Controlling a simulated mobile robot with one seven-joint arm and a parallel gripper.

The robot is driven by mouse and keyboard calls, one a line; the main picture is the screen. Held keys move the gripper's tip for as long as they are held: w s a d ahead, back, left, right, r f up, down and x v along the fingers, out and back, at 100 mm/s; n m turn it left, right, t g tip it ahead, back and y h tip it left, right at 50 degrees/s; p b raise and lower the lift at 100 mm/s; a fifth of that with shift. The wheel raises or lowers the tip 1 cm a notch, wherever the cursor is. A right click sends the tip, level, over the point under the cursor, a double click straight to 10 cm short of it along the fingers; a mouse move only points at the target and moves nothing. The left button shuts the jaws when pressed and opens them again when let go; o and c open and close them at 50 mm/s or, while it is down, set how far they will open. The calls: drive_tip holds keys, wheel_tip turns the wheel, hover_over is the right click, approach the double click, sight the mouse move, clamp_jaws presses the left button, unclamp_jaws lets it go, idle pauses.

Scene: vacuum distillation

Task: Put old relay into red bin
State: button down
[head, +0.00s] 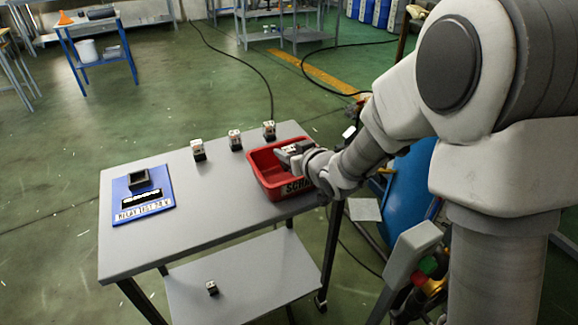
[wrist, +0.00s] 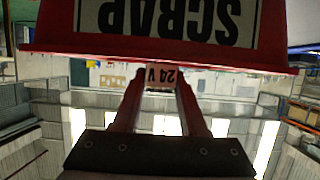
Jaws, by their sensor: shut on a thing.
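The red bin (head: 259,176) stands at the right end of the grey table, with a SCRAP label on its front. It also shows large in the wrist view (wrist: 40,35), where the label appears upside down. My gripper (head: 284,154) is at the bin's opening in the head view. In the wrist view my gripper's fingers (wrist: 160,80) are shut on a small pale relay (wrist: 163,76) marked 24 V, close to the bin's rim. The relay's far part is hidden behind the rim there. I cannot tell if it touches the bin.
Three other relays (head: 198,149) (head: 235,140) (head: 269,130) stand along the table's back edge. A blue relay test board (head: 142,196) lies at the left. Another relay (head: 211,287) sits on the lower shelf (head: 255,275). The table's middle (head: 215,205) is clear.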

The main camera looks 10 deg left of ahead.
drive_tip(key=shift+f+b, duration=0.55)
drive_tip(key=shift+f, duration=1.25)
drive_tip(key=shift+f, duration=0.15)
drive_tip(key=shift+c, duration=2.2)
unclamp_jaws()
